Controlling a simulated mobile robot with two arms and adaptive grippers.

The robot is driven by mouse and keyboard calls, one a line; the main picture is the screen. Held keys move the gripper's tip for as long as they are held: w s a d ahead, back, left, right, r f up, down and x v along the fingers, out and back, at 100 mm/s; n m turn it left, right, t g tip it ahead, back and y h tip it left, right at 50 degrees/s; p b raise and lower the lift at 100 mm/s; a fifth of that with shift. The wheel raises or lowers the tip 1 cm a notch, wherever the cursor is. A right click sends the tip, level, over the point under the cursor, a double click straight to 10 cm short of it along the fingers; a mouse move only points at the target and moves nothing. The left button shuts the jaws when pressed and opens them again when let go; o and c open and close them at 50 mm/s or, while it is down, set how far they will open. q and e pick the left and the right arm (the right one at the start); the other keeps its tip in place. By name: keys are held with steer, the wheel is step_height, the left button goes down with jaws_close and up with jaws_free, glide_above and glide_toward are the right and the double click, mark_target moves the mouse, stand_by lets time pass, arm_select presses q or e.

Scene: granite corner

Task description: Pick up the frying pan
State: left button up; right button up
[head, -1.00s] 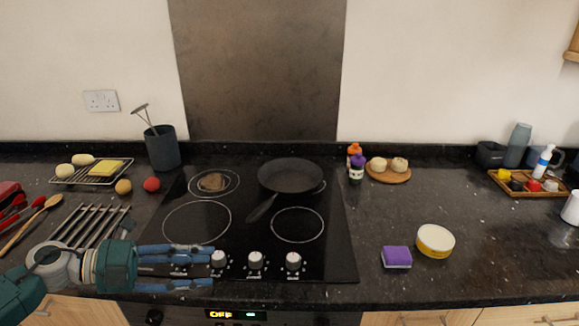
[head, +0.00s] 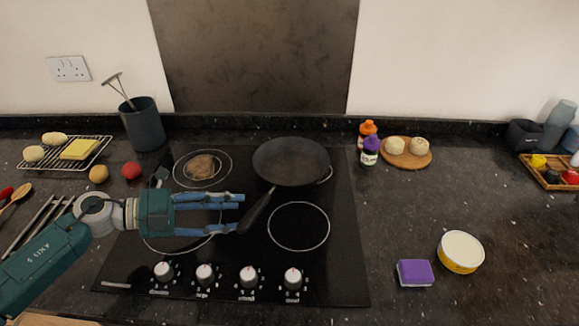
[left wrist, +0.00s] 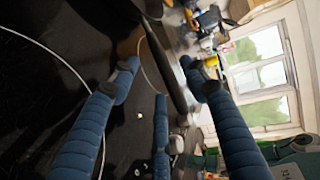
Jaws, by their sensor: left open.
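The dark frying pan (head: 290,160) sits flat on the back right ring of the black hob. Its handle (head: 262,204) points toward the front left. My left gripper (head: 241,213) comes in from the left over the hob, its blue fingers spread and its tips at the handle's free end. In the left wrist view the handle (left wrist: 165,62) runs between the open fingers (left wrist: 158,78). I cannot tell whether any finger touches it. My right gripper is not in view.
A brown food piece (head: 202,167) lies on the back left ring. Control knobs (head: 249,276) line the hob's front. A purple sponge (head: 415,273) and a yellow-sided round tub (head: 461,252) stand right of the hob. A utensil pot (head: 143,124) stands behind left. The front right ring is clear.

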arm_select(q)
steer(key=shift+w+d+f, duration=0.1)
steer(key=shift+w+d, duration=0.1)
steer(key=shift+d, duration=0.2)
steer(key=p+x, duration=0.1)
steer(key=x, duration=0.2)
steer(key=shift+w+d+f, duration=0.1)
steer(key=shift+w+d, duration=0.1)
steer(key=shift+d, duration=0.1)
steer(key=shift+d+f+p, duration=0.15)
steer(key=shift+d+p, duration=0.15)
steer(key=shift+w+d, duration=0.1)
steer(key=shift+f, duration=0.1)
jaws_close()
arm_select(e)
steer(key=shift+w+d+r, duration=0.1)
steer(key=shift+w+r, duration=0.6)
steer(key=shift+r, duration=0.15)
